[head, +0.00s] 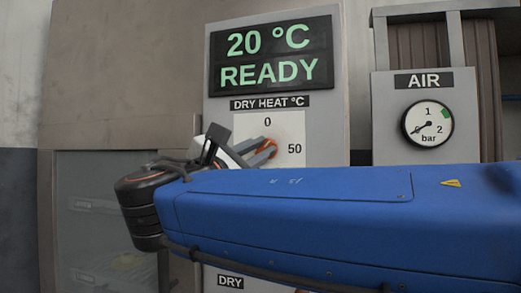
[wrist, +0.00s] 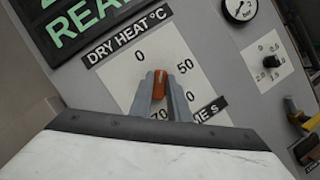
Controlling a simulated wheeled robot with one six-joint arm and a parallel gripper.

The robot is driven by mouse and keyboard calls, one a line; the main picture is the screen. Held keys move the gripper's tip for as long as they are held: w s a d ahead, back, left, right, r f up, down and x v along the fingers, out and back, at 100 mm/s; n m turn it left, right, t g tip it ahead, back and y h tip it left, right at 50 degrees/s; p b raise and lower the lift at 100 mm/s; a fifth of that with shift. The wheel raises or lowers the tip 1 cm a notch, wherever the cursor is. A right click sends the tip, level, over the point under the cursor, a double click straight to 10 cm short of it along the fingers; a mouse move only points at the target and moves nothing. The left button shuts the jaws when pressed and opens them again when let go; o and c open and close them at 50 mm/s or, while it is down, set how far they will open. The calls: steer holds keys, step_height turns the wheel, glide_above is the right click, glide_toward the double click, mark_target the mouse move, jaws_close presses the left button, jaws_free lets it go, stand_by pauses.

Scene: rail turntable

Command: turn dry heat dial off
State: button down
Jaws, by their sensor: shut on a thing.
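The dry heat dial has an orange knob (wrist: 160,84) on a white scale plate (wrist: 128,78) under the label DRY HEAT °C. My gripper (wrist: 161,90) has its two grey fingers on either side of the knob, shut on it. In the head view the gripper (head: 262,152) reaches the dial from the left, and some orange of the knob (head: 271,147) shows between the fingers. The marks 0 and 50 are readable above and right of the knob. The fingers and my arm hide part of the scale, and the knob's exact setting cannot be told.
A display (head: 271,56) above the dial reads 20 °C READY. A pressure gauge (head: 428,124) labelled AIR sits on the panel at right. A small selector knob (wrist: 271,61) and a yellow-handled part (wrist: 296,112) show at right in the wrist view. My blue arm hides the lower panel.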

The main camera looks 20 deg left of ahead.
steer(key=n+t+y, duration=0.1)
steer(key=n+y, duration=0.1)
steer(key=n, duration=0.3)
steer(key=shift+f, duration=0.1)
steer(key=n+y, duration=0.1)
steer(key=n, duration=0.2)
steer(key=n+y, duration=0.2)
steer(key=n, duration=0.1)
steer(key=shift+t, duration=0.4)
steer(key=shift+n+y, duration=0.3)
steer(key=shift+n, duration=0.2)
steer(key=c, duration=1.7)
jaws_free()
steer(key=v, duration=1.7)
steer(key=shift+s+d+f, duration=0.1)
steer(key=shift+s, duration=0.05)
